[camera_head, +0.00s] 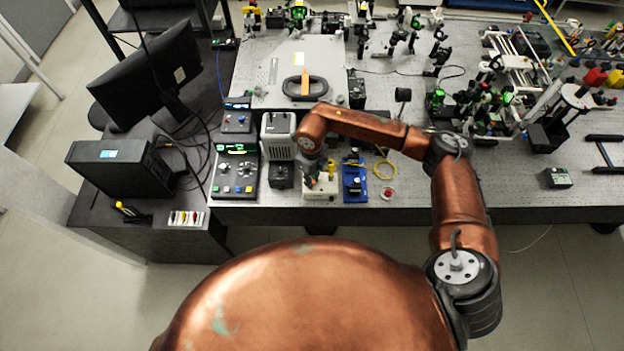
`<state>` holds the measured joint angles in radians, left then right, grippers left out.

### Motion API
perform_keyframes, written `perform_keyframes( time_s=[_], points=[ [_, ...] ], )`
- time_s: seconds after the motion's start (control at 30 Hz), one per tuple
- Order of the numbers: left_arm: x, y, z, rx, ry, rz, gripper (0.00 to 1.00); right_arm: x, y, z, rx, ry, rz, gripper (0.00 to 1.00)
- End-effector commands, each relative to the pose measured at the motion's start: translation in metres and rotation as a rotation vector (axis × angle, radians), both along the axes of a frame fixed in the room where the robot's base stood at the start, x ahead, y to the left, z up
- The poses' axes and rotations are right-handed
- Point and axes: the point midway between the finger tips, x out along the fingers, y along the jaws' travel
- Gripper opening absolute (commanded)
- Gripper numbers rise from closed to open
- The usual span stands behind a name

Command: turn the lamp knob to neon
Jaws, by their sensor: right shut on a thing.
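A small cream-white box (320,194), which looks like the lamp unit, stands near the front edge of the bench. My right gripper (319,183) reaches down onto its top from the upper left and is shut on the lamp knob there. The knob itself is hidden by the fingers, so its pointing direction and any labels cannot be read. My left gripper is not in view.
A black control box with green display (236,170) and a grey housing (278,135) stand left of the lamp unit. A blue board (354,180) stands close on its right. Optics crowd the bench's right half. Bare bench (455,197) lies front right.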

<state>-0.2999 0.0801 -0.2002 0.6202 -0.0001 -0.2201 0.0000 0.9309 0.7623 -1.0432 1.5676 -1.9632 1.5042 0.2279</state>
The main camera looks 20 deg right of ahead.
Motion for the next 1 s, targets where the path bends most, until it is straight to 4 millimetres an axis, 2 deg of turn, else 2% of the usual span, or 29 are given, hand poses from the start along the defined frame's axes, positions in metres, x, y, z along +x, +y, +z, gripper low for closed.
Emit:
perform_keyframes(
  time_s=[0.37,0.4,0.63,1.0],
  points=[
    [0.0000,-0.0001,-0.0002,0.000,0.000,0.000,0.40,0.0005,0.0002,0.0011,0.000,-0.001,-0.004,0.00],
    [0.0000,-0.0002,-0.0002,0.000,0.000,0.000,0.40,0.0006,0.0001,0.0011,0.000,-0.001,-0.004,0.16],
    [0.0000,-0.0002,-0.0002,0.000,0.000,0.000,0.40,0.0004,0.0000,0.0006,0.000,-0.001,-0.004,0.32],
    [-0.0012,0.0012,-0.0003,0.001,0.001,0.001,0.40,0.0008,0.0000,0.0052,0.000,-0.001,-0.003,0.33]
  ],
)
